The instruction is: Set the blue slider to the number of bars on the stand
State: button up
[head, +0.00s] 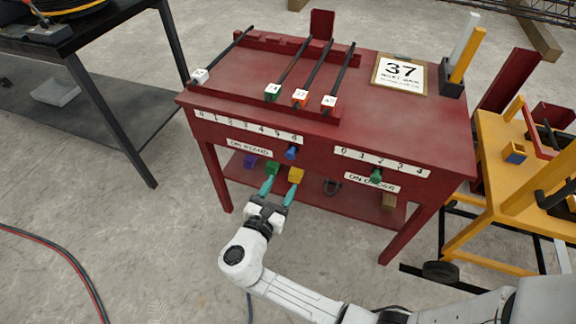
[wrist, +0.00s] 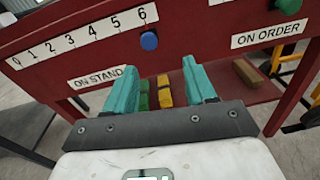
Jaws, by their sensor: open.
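The blue slider (head: 291,153) is a round knob on the red table's front, at the right end of the 0-to-6 "ON STAND" scale (head: 249,127). In the wrist view the blue slider (wrist: 149,41) sits just below the 6. The dark red stand (head: 268,110) on the tabletop holds several black bars (head: 318,68), with white, green, orange and red end tags; the white-tagged one lies apart at the left. My gripper (head: 278,190) is open and empty, its teal fingers below and in front of the blue slider. It also shows in the wrist view (wrist: 159,65).
A green knob (head: 376,176) sits near 2 on the 0-to-4 "ON ORDER" scale. Purple, green and yellow blocks (head: 296,175) are on the lower shelf. A "37" sign (head: 400,74) lies on top. A yellow cart (head: 505,150) stands right, a dark bench (head: 70,50) left.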

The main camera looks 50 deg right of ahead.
aim_at(289, 156)
jog(key=shift+n+t, duration=0.4)
jog(key=shift+n, duration=0.3)
jog(key=x, duration=0.5)
jog(key=w+b+x, duration=0.1)
jog(key=x, duration=0.4)
jog(key=shift+w+r, duration=0.15)
grip_shut()
jog(key=shift+a, duration=0.1)
